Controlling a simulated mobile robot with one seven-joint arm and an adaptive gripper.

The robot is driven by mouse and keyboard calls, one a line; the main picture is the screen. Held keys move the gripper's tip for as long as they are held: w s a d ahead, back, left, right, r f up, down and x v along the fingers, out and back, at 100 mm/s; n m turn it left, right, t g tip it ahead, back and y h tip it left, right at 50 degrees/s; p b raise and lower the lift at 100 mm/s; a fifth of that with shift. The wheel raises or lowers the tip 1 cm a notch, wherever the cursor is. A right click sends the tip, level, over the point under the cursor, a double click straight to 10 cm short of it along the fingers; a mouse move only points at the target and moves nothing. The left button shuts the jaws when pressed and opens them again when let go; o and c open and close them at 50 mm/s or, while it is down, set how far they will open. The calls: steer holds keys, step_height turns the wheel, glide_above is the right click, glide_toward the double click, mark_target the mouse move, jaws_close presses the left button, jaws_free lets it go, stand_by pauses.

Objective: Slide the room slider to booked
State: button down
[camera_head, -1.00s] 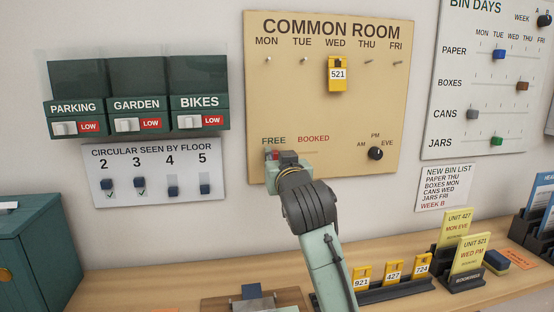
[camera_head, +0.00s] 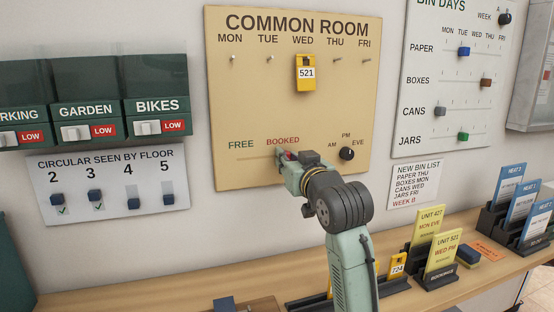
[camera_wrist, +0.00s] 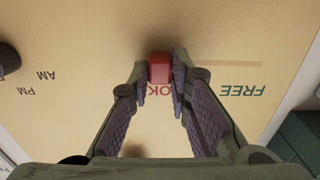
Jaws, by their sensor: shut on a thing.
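The Common Room board (camera_head: 300,120) hangs on the wall, with FREE at the lower left and BOOKED to its right. The red slider knob (camera_wrist: 160,68) is between my fingertips in the wrist view, beside the BOOKED lettering. In the head view it shows as a small red patch (camera_head: 288,155) just below BOOKED, mostly hidden by my gripper. My gripper (camera_wrist: 160,72) is shut on this knob. The slider's groove (camera_wrist: 232,64) runs from the knob towards the FREE side and is empty there.
A black AM/PM/EVE dial (camera_head: 347,153) sits close to the right of my gripper. A yellow 521 tag (camera_head: 306,72) hangs under WED, above. Card holders (camera_head: 440,276) stand on the wooden shelf (camera_head: 130,283) below.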

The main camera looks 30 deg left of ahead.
steer(key=shift+w+d, duration=0.15)
steer(key=c, duration=1.5)
jaws_free()
steer(key=shift+d, duration=0.1)
steer(key=v, duration=1.2)
steer(key=shift+f, duration=0.1)
